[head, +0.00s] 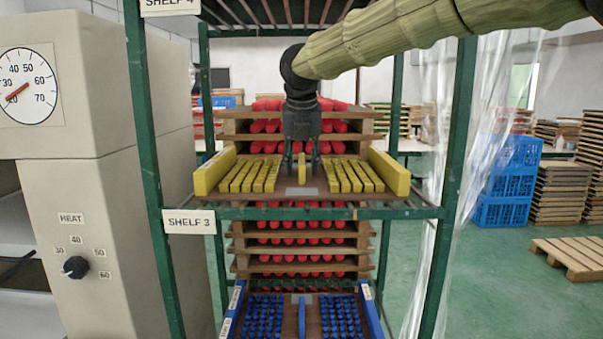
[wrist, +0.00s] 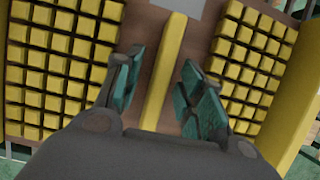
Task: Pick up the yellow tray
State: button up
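The yellow tray (head: 281,191) rests on shelf 3 in the head view. It has a brown base, yellow side walls, rows of yellow blocks and a narrow yellow handle bar (head: 302,167) along its middle. My gripper (head: 302,170) points down over the tray's middle. In the wrist view, the gripper's two teal-padded fingers (wrist: 160,90) stand on either side of the handle bar (wrist: 165,75), with a gap on each side. The gripper is open and holds nothing. The tray's side wall (wrist: 291,110) shows at the right.
The green rack's posts (head: 150,150) stand left and right of the tray. A blue tray (head: 370,310) lies on the level below. A machine with a dial (head: 28,85) stands at the left. Stacked wooden trays with red pieces (head: 300,240) are behind. A clear plastic curtain (head: 440,170) hangs at the right.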

jog(key=shift+f, duration=0.25)
jog(key=shift+w, duration=0.1)
grip_shut()
jog(key=shift+r, duration=0.15)
